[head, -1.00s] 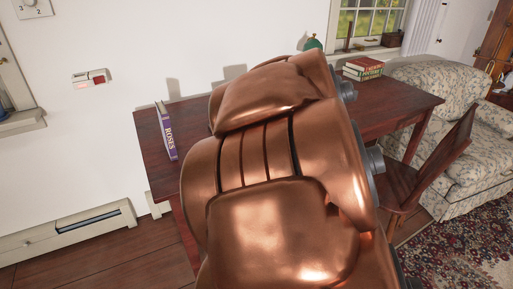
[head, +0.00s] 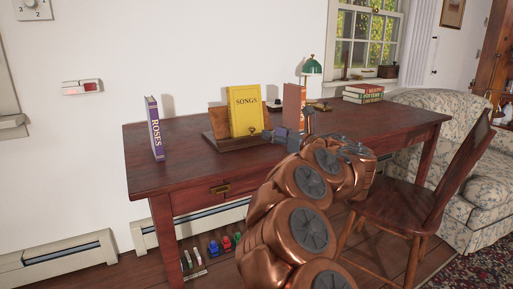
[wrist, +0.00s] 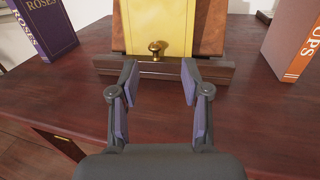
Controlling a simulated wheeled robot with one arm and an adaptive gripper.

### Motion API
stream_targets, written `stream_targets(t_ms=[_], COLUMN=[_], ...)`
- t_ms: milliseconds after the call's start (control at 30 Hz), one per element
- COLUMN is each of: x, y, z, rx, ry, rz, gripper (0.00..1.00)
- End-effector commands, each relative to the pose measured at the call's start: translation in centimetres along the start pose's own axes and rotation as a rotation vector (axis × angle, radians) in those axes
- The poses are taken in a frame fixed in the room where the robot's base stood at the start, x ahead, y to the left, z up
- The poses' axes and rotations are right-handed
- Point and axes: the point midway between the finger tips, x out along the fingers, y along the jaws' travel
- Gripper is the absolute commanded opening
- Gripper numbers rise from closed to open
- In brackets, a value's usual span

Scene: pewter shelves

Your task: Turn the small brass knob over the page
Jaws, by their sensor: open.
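The small brass knob (wrist: 157,47) shows in the wrist view, in front of the lower part of the yellow SONGS book (head: 245,110). The book, also in the wrist view (wrist: 158,22), stands upright on a dark wooden stand (head: 238,143) with a front ledge (wrist: 106,63). In the head view the knob is small and hard to make out. My gripper (wrist: 158,82) is open and empty, its two fingers apart and pointing toward the stand. The knob lies beyond the gap between the fingertips, roughly centred, not touched. In the head view my gripper (head: 278,134) is low, right of the book.
The purple ROSES book (head: 155,128) stands at the desk's left. An orange-brown book (wrist: 295,42) stands right of the stand. A green lamp (head: 312,67) and stacked books (head: 363,93) are farther back. A chair (head: 425,195) is at the right. The desktop's front left is clear.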

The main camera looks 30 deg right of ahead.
Motion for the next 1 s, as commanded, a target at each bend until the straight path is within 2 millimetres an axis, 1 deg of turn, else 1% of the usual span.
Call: stream_targets(t_ms=[33, 133, 267, 500, 700, 833, 1000], x=[-0.1, 0.1, 1.2, 4.4, 6.4, 7.3, 7.7], y=[0.1, 0.4, 0.6, 0.7, 0.7, 0.8, 0.8], z=[-0.9, -1.4, -1.4, -1.6, -1.5, -1.4, -1.3], rx=[-0.013, -0.026, -0.030, -0.028, -0.026, -0.027, -0.027], ry=[0.005, 0.010, 0.011, 0.012, 0.011, 0.010, 0.011], rz=[0.018, 0.040, 0.044, 0.043, 0.039, 0.042, 0.039], gripper=[0.47, 0.47, 0.47, 0.47, 0.47, 0.47, 0.47])
